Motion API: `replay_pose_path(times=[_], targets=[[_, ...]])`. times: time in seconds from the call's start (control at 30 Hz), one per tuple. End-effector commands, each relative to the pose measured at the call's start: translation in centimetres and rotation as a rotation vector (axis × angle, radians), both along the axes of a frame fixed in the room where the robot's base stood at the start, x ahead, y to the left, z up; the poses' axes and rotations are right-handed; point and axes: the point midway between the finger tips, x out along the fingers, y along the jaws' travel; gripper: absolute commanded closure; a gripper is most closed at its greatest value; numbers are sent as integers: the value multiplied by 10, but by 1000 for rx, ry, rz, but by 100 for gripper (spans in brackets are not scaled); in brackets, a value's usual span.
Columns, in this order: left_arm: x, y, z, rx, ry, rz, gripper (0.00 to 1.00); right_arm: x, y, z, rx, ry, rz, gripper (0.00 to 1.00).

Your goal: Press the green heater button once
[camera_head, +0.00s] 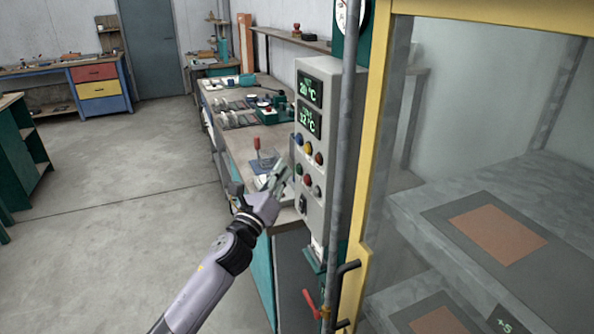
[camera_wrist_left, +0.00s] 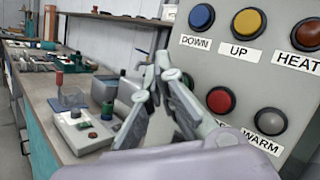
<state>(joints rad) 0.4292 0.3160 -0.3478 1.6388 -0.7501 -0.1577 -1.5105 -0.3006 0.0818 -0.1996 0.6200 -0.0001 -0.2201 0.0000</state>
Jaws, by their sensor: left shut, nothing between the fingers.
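The grey control panel (camera_head: 322,220) stands upright beside the bench, with blue, yellow and red buttons in its upper row. The dark green button (camera_head: 299,169) is at the left of the lower row, beside a red button (camera_head: 308,180). My left gripper (camera_head: 280,168) is shut and empty, just left of the green button in the head view; I cannot tell if they touch. In the left wrist view my shut fingers (camera_wrist_left: 161,66) point up at the panel's left edge, largely hiding the green button. The red (camera_wrist_left: 221,100) and dark WARM (camera_wrist_left: 270,121) buttons show to the right. My right gripper is not in view.
A bench (camera_head: 240,150) with several tools runs behind my left gripper. A small grey box (camera_wrist_left: 98,130) with its own red and green buttons sits on it. A grey pipe (camera_head: 347,130) and yellow-framed cabinet (camera_head: 372,120) stand right of the panel. Open floor lies left.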

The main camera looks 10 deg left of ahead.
Motion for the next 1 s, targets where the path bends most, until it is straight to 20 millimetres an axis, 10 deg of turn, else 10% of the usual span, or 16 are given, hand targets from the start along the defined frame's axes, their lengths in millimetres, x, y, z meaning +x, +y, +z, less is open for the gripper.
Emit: replay_pose_path(times=[1.0], targets=[[4, -7, 1, -2, -1, -2, 100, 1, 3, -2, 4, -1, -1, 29]])
